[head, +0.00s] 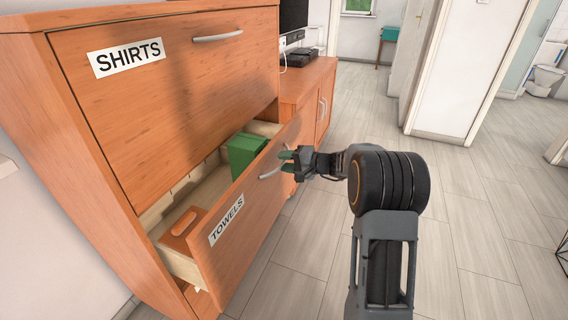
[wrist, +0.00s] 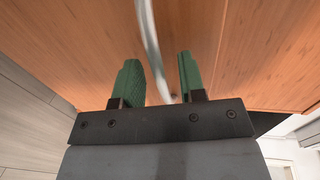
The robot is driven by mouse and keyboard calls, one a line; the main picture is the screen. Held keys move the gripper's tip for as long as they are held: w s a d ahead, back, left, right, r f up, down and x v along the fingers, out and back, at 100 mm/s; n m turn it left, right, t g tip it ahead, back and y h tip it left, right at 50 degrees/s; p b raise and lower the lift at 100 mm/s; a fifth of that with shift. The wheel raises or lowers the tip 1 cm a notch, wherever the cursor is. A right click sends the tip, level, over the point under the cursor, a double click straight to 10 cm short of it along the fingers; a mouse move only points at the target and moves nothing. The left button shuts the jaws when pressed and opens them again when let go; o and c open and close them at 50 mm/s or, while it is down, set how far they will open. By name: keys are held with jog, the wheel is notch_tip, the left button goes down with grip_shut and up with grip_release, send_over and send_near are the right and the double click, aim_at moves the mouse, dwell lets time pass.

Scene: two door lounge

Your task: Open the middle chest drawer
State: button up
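The wooden chest (head: 75,150) stands at the left in the head view. Its drawer labelled TOWELS (head: 245,225), below the SHIRTS drawer (head: 165,80), is pulled well out. A green block-like item (head: 245,152) and an orange-brown box (head: 184,228) lie inside. My gripper (head: 287,161) is at the right part of the TOWELS drawer front, by its metal handle (head: 270,172). In the wrist view, its green fingers (wrist: 160,80) are apart, with the pale handle bar (wrist: 150,45) running between them and visible gaps beside it. I cannot tell whether either finger touches the bar.
The SHIRTS drawer is shut. A lower drawer front is mostly hidden below. A wooden cabinet (head: 318,90) with a dark screen and devices on top adjoins at the back. Tiled floor (head: 480,235) is clear to the right; a white wall end (head: 465,75) stands farther back.

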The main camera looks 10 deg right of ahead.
jog(key=shift+w+a+f, duration=0.1)
jog(key=shift+w+a, duration=0.15)
jog(key=shift+a, duration=0.1)
jog(key=shift+c, duration=0.5)
grip_shut()
